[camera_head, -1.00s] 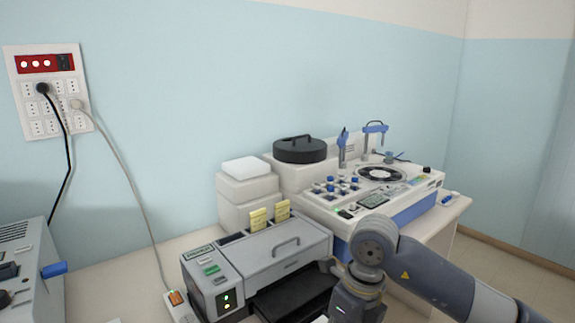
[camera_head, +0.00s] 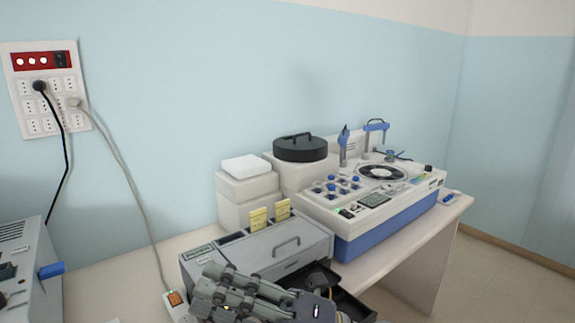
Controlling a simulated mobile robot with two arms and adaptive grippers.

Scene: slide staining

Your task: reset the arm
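My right gripper (camera_head: 243,291) shows at the bottom centre of the head view, in front of the grey slide stainer (camera_head: 285,240). Its linked fingers point left and cover the stainer's lower front panel. I cannot tell whether the fingers are open or shut, and no held object shows. The stainer has a handle on its lid and yellow cards at its back. A black open tray (camera_head: 345,300) sticks out at its front right, partly hidden by my gripper. My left gripper is out of view.
A white and blue analyser (camera_head: 385,215) with small posts stands at the right of the table (camera_head: 430,245). White boxes (camera_head: 247,185) and a black lidded pan (camera_head: 300,148) are behind. A grey device (camera_head: 25,270) is at left. A power panel (camera_head: 48,90) hangs on the wall.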

